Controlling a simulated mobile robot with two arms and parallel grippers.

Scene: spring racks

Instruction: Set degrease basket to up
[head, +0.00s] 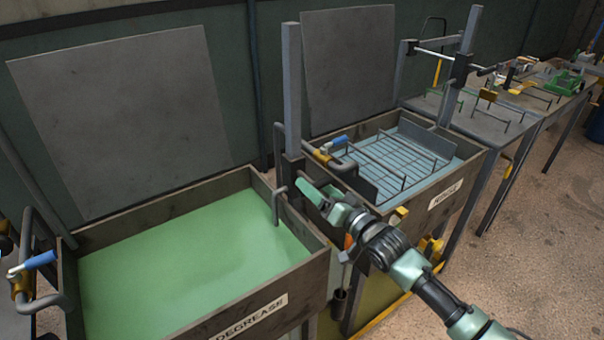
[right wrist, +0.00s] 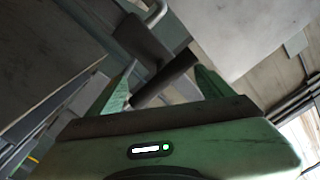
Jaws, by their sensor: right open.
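The degrease tank (head: 297,275) is at the front left in the head view, labelled DEGREASE and full of opaque green liquid (head: 190,250). No basket shows above that liquid. A bent grey rod (head: 278,203) stands at the tank's right end. My right gripper (head: 312,193) is beside this end, near the foot of the upright post (head: 292,90). In the right wrist view its jaws (right wrist: 163,84) are open, with a dark bar (right wrist: 165,78) appearing between the fingers; contact cannot be told. My left gripper is not in view.
The rinse tank (head: 465,176) stands to the right, with a wire basket (head: 390,158) in bluish liquid. Blue-handled levers (head: 38,261) (head: 334,143) sit by the tanks. Worktables (head: 480,118) with clutter lie beyond. Floor (head: 535,240) is clear at right.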

